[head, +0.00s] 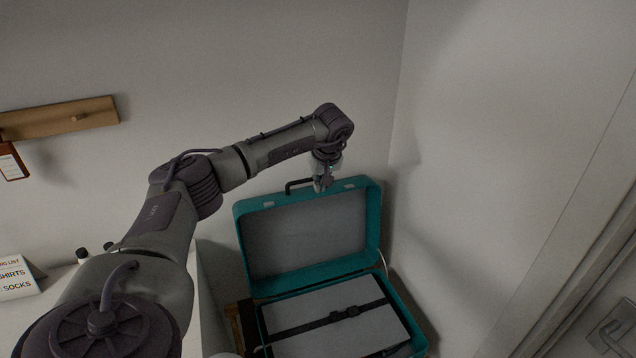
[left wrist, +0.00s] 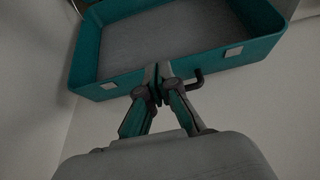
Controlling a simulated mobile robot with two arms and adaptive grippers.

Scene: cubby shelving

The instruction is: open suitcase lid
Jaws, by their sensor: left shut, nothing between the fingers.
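The teal suitcase (head: 419,339) stands in the corner with its lid (head: 307,234) raised, the grey lining facing me. A dark strap (head: 328,319) with a buckle crosses the grey inner panel of its base. The black handle (head: 291,187) is on the lid's upper edge. My left gripper (head: 322,187) is shut and empty at that edge, just right of the handle. In the left wrist view the gripper (left wrist: 158,88) is at the lid's rim (left wrist: 110,89), beside the handle (left wrist: 198,80); whether it touches is unclear. My right gripper is out of view.
Walls stand close behind and right of the suitcase. A white surface (head: 213,303) is at left, with a packing-list card (head: 16,278) on it. A wooden peg rail (head: 60,119) is on the back wall. A door handle (head: 612,330) shows at lower right.

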